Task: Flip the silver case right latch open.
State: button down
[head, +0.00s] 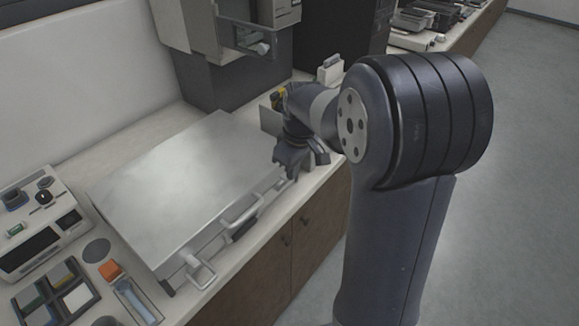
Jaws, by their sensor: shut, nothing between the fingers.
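The silver case (165,180) lies flat on the counter with its lid down. On its front side, a light handle (241,209) sits near the middle. The left latch (200,272) sticks out near the left front corner. My gripper (290,173) is shut and empty, at the right end of the case's front side, pointing down. The right latch is hidden behind or beside my gripper, so I cannot tell its state or whether I touch it.
A press-like machine (225,50) stands behind the case. At left are a control box (38,222), a tray of coloured squares (55,296) and an orange-topped item (110,270). A small white container (330,69) stands beyond my gripper. The floor at right is clear.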

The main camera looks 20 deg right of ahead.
jog(key=shift+s+f+t+y+b, duration=0.1)
jog(key=shift+f+t+y+b, duration=0.2)
jog(key=shift+b, duration=0.6)
jog(key=shift+s+d+t+b, duration=0.15)
jog(key=shift+t+b, duration=0.15)
jog(key=shift+b, duration=0.25)
jog(key=b, duration=0.1)
jog(key=t+y+b, duration=0.1)
jog(key=b, duration=0.1)
jog(key=shift+s+d+f, duration=0.25)
jog(key=shift+s, duration=0.1)
jog(key=shift+s+d+f+t+y+b, duration=0.25)
jog(key=shift+t+b, duration=0.25)
jog(key=shift+b, duration=1.05)
jog(key=shift+s+d+f+t+y+b, duration=0.4)
jog(key=shift+t+y+b, duration=0.35)
jog(key=shift+b, duration=2.25)
jog(key=shift+s+d+f+t+y+b, duration=0.15)
jog(key=shift+s+f+t+y+b, duration=0.55)
jog(key=shift+b, duration=2.25)
jog(key=shift+w+r, duration=0.25)
jog(key=shift+w, duration=0.05)
jog(key=shift+w+a, duration=0.1)
jog(key=shift+w+a+r, duration=0.15)
jog(key=shift+w+a, duration=0.2)
jog(key=shift+w, duration=0.2)
jog(key=shift+r, duration=0.1)
